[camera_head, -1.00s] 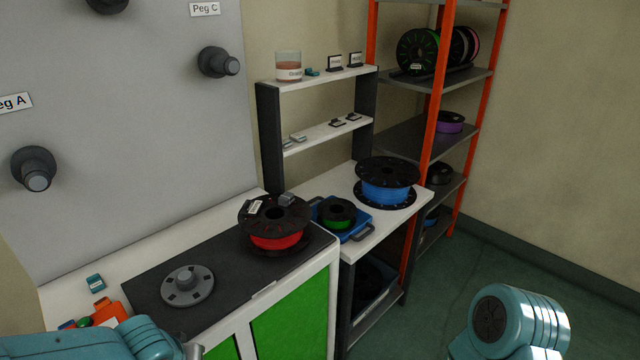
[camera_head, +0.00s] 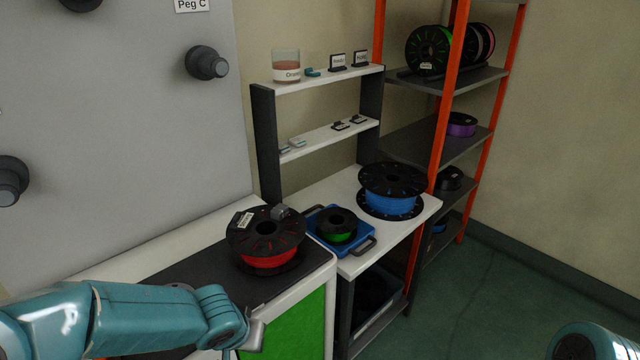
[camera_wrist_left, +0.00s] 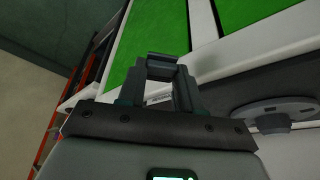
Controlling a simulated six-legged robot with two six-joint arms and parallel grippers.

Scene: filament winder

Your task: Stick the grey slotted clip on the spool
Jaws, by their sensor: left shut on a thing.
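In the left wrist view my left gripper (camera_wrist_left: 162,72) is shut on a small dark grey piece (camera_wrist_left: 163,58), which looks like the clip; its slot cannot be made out. In the head view my left arm reaches in low from the left, and its gripper (camera_head: 253,338) is in front of the bench's green front, nearer than the spools. A black spool with red filament (camera_head: 268,260) lies flat on the dark mat, with a small grey block (camera_head: 281,211) at its rim. A green spool (camera_head: 338,224) and a blue spool (camera_head: 391,190) lie farther right. My right gripper is out of view.
The green spool sits on a blue scale or tray (camera_head: 326,246). A two-level white shelf (camera_head: 330,135) stands behind, holding a cup (camera_head: 286,66) and small pale pieces (camera_head: 298,143). An orange rack (camera_head: 449,100) holds more spools. A flanged grey disc (camera_wrist_left: 270,112) lies on the mat.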

